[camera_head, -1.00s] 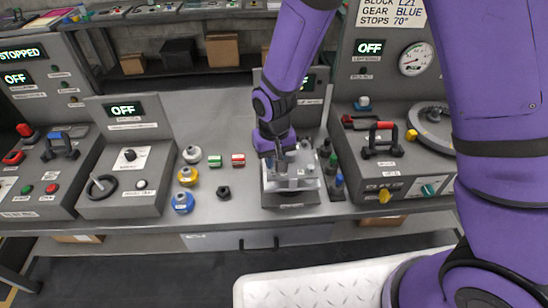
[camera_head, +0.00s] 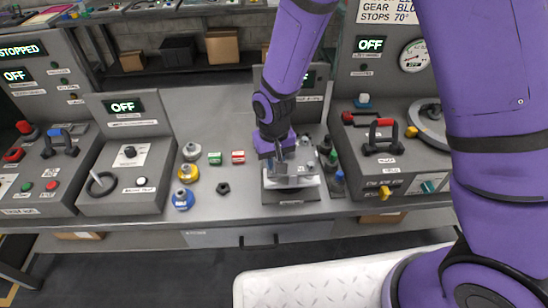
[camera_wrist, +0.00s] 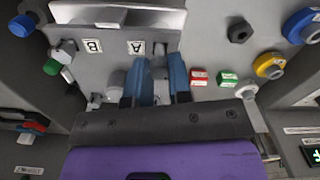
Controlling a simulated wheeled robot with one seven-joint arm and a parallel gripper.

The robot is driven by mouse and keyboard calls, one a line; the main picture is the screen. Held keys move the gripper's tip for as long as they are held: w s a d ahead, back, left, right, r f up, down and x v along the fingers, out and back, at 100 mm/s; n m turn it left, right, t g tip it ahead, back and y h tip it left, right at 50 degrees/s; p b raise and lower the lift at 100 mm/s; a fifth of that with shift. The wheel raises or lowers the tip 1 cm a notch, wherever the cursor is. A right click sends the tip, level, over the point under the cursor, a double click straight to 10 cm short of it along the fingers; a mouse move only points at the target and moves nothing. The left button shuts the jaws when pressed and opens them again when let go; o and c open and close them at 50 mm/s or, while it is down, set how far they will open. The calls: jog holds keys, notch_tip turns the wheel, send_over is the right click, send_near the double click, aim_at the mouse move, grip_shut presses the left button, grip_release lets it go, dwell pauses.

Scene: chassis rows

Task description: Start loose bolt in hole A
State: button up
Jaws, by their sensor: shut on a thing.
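The grey fixture block (camera_head: 300,181) stands on the bench in the head view. My gripper (camera_head: 281,165) points down over its left part. In the wrist view my gripper (camera_wrist: 160,84) has its two blue fingers close together, shut on a small grey piece, the loose bolt (camera_wrist: 158,66), mostly hidden between them. The label A (camera_wrist: 136,47) lies just beyond the fingertips, and the label B (camera_wrist: 92,46) is further left. Hole A itself is hidden or too small to make out. I cannot tell whether the bolt touches the block.
A dark hex nut (camera_head: 223,188) lies left of the block. Green (camera_head: 215,158) and red (camera_head: 238,157) small blocks and several round knobs, one yellow (camera_head: 188,173), stand further left. Coloured pegs, one blue (camera_head: 339,178), stand close right of the block. Bare bench lies behind the small blocks.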

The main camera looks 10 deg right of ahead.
jog(key=shift+f, duration=0.8)
jog(key=m, duration=0.3)
jog(key=shift+m, duration=1.1)
jog(key=shift+m, duration=1.1)
jog(key=m, duration=0.3)
